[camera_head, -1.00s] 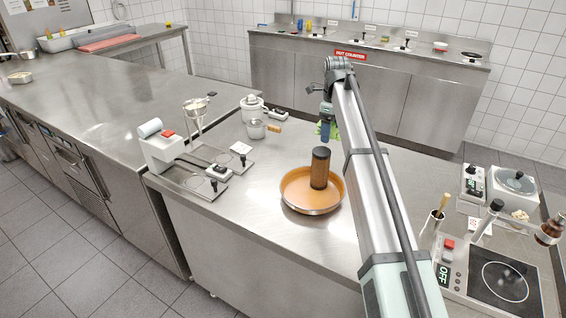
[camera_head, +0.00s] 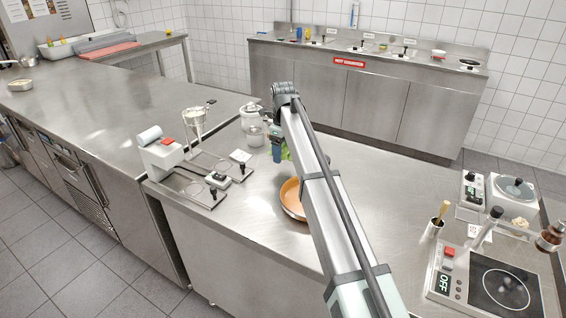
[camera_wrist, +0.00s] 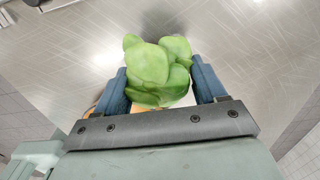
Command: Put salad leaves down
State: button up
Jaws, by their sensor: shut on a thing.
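The salad leaves (camera_wrist: 158,70) are a bunch of rounded green leaves. In the wrist view they sit between the two blue fingers of my gripper (camera_wrist: 160,85), which is shut on them. In the head view a bit of the green leaves (camera_head: 286,153) shows beside my gripper (camera_head: 277,152), above the steel counter. My arm hides part of the leaves there. The wrist view shows bare metal surface beyond the leaves. I cannot tell the exact height of the leaves above the counter.
An orange-brown pan (camera_head: 291,198) stands on the counter, partly hidden behind my arm. A white pot (camera_head: 250,117) and a two-plate appliance (camera_head: 192,177) stand to the left. An induction hob (camera_head: 498,288) is at the right. The counter right of my arm is largely clear (camera_head: 390,205).

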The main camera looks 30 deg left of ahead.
aim_at(283, 170)
jog(key=shift+f, duration=2.3)
jog(key=shift+f, duration=0.1)
jog(key=o, duration=1)
jog(key=shift+o, duration=0.2)
notch_tip(283, 170, up, 12)
jog(key=shift+r, duration=0.15)
